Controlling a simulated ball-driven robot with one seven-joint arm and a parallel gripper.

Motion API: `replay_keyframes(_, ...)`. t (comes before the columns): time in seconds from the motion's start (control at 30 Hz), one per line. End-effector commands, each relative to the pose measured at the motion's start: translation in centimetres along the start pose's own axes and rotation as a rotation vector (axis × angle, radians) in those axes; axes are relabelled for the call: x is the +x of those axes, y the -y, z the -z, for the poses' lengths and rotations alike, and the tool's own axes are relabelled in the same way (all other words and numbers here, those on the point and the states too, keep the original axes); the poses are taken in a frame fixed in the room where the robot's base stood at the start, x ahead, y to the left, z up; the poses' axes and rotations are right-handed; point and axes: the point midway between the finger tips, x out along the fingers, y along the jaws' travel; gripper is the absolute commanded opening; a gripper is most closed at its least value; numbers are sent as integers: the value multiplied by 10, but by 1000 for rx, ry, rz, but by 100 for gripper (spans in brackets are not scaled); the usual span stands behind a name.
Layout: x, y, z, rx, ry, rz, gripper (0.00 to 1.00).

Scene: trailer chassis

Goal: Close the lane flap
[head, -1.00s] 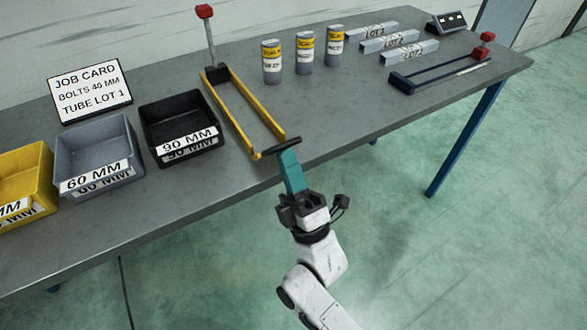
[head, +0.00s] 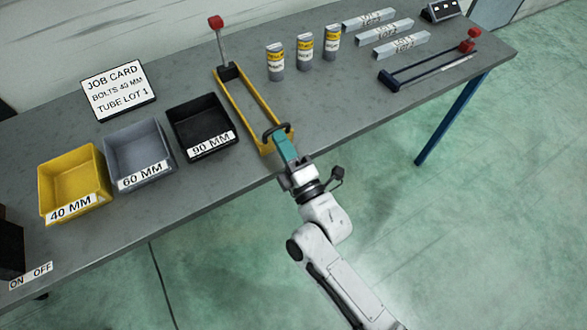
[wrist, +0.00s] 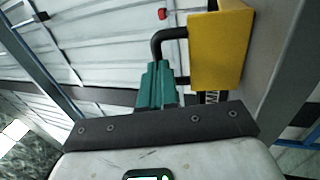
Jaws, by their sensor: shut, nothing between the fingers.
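The yellow-edged lane (head: 250,100) lies on the bench, with a red-topped post at its far end. At its near end is a yellow panel, apparently the lane flap (wrist: 220,48), filling the upper right of the wrist view. A black bent handle (head: 270,130) stands out from it; it also shows in the wrist view (wrist: 165,36). My gripper (head: 281,140) has teal fingers, shut and empty, at the handle on the lane's near end. In the wrist view the fingertips (wrist: 157,66) sit just inside the handle's bend; contact is unclear. My gripper partly hides the flap in the head view.
Black (head: 203,127), grey (head: 138,155) and yellow (head: 73,183) bins stand left of the lane. Three cans (head: 304,52) stand right of it. A dark blue lane (head: 430,70) lies further right. Open floor is in front of the bench.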

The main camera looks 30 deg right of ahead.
Motion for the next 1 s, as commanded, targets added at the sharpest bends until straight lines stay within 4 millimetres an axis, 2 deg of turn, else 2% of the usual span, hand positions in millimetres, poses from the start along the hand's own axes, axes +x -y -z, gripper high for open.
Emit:
replay_keyframes(0.03,4,-5,0,0,1,11,0)
replay_keyframes(0.37,12,-3,0,-1,0,6,0)
replay_keyframes(1.0,14,-2,0,0,0,2,0)
